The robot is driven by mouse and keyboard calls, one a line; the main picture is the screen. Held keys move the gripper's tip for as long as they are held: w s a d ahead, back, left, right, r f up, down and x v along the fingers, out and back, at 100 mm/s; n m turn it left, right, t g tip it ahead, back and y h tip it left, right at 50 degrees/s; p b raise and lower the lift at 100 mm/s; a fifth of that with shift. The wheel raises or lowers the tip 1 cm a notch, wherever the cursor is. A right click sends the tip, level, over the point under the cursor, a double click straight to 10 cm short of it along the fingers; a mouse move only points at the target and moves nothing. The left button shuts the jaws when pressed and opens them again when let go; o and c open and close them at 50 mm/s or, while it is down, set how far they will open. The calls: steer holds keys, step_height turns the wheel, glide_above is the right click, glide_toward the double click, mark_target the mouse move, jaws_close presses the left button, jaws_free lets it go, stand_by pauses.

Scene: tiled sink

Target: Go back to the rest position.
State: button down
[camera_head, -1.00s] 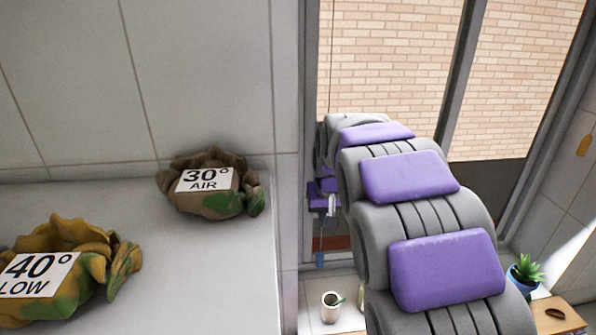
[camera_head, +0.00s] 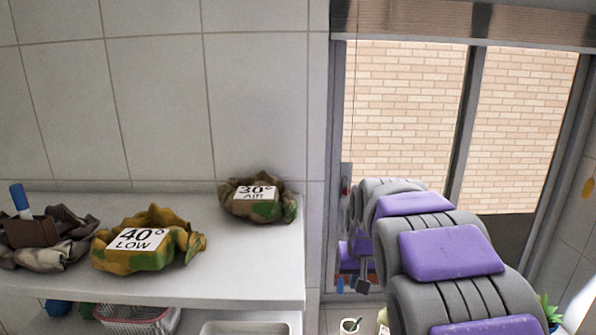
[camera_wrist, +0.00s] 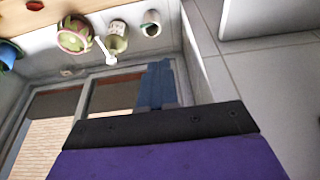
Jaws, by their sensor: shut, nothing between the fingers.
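My arm, grey with purple pads, reaches from the lower right of the head view toward the window. My gripper is small and partly hidden at its far end, beside the window's left frame. In the wrist view my gripper (camera_wrist: 157,68) shows as blue fingers pressed together past a dark bar and a purple pad. Nothing is held between them. The fingers are apart from the pots on the sill.
A white shelf (camera_head: 225,267) on the left holds bundles labelled 40° LOW (camera_head: 150,240) and 30° AIR (camera_head: 259,201), plus a brown bundle (camera_head: 45,242). A basket (camera_head: 140,319) sits below. In the wrist view, pots (camera_wrist: 75,36) and a white cup (camera_wrist: 151,24) line the sill.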

steer(key=s+f+g+b, duration=0.1)
steer(key=s+f+b, duration=0.5)
steer(key=s, duration=0.7)
steer(key=s+f+g+b, duration=0.2)
steer(key=s+f+b, duration=0.4)
steer(key=s+f, duration=0.5)
steer(key=s+f+g+b, duration=0.2)
steer(key=s+f+b, duration=0.5)
steer(key=s, duration=0.9)
step_height(320, 180, down, 2)
steer(key=shift+s+d+f, duration=0.1)
steer(key=shift+s+d, duration=0.05)
steer(key=shift+d, duration=0.2)
